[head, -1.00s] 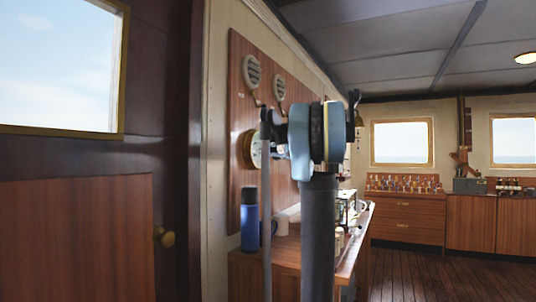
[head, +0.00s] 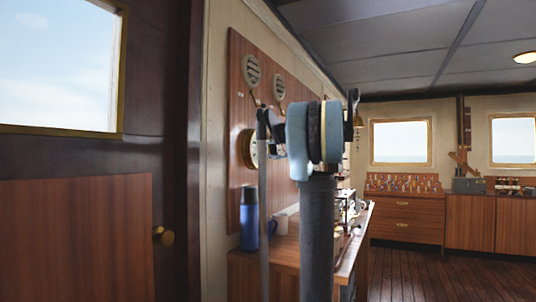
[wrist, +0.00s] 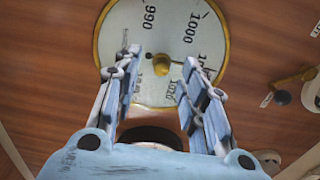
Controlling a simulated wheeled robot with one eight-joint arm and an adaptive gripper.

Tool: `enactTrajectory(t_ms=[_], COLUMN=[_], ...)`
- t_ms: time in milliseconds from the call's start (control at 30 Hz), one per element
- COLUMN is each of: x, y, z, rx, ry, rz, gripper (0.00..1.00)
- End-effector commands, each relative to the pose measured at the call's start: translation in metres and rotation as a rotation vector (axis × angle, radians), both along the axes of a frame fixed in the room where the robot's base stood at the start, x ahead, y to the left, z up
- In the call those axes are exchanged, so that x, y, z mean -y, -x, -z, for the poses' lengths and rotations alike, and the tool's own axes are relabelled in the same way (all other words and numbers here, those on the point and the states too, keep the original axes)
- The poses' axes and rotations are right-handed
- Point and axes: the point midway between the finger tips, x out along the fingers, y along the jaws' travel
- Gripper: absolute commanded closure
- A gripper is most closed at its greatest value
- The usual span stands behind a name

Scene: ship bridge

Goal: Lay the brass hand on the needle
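The barometer dial (wrist: 172,20) fills the upper middle of the wrist view, with a brass rim and a pale face marked 990, 1000 and 1020. A brass knob (wrist: 162,65) sits at its centre. The brass hand and the needle cannot be told apart clearly; my fingers cover part of the lower face. My gripper (wrist: 163,58) is open, with one finger on each side of the knob and a gap to both. In the head view, the dial's brass rim (head: 245,149) shows on the wall panel, the rest mostly hidden behind my arm.
A blue flask (head: 249,220) and a mug (head: 280,224) stand on the wooden counter (head: 250,262) below the dial. Speaker grilles (head: 252,70) are above it. In the wrist view, a brass lever (wrist: 290,83) is at right. Open floor (head: 430,275) lies right.

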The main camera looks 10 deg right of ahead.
Motion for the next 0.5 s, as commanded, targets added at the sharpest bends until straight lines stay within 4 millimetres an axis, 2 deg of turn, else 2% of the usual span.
enactTrajectory(t_ms=[300,500], x=[0.046,0.067], y=[0.031,0.047], z=[0.001,0.001], rx=[-0.001,-0.001], ry=[0.001,0.001], rz=[0.005,0.003], gripper=[0.61,0.61])
